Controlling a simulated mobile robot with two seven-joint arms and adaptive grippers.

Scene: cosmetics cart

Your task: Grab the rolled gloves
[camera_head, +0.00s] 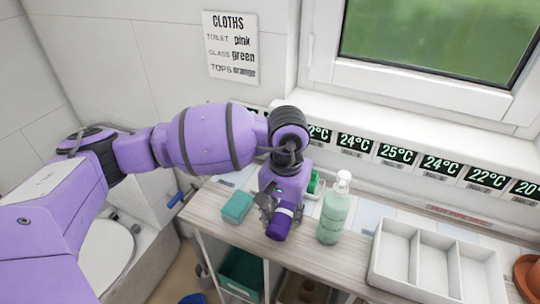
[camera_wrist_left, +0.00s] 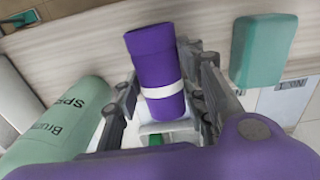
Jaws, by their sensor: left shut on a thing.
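The rolled gloves (camera_head: 281,220) are a purple roll with a white band, above the wooden top in the head view. In the left wrist view the rolled gloves (camera_wrist_left: 156,62) sit between the two fingers, their purple end sticking out beyond them. My left gripper (camera_head: 272,204) reaches down from above and is shut on the roll. In the left wrist view its fingers (camera_wrist_left: 163,92) flank the roll near the white band. I cannot tell whether the roll touches the surface. My right gripper is not in view.
A pale green pump bottle (camera_head: 334,210) stands close to the right of the roll, and a teal block (camera_head: 237,206) lies to the left. A white divided tray (camera_head: 373,272) is farther right. The wall with temperature displays (camera_head: 393,153) rises behind the wooden top (camera_head: 208,211).

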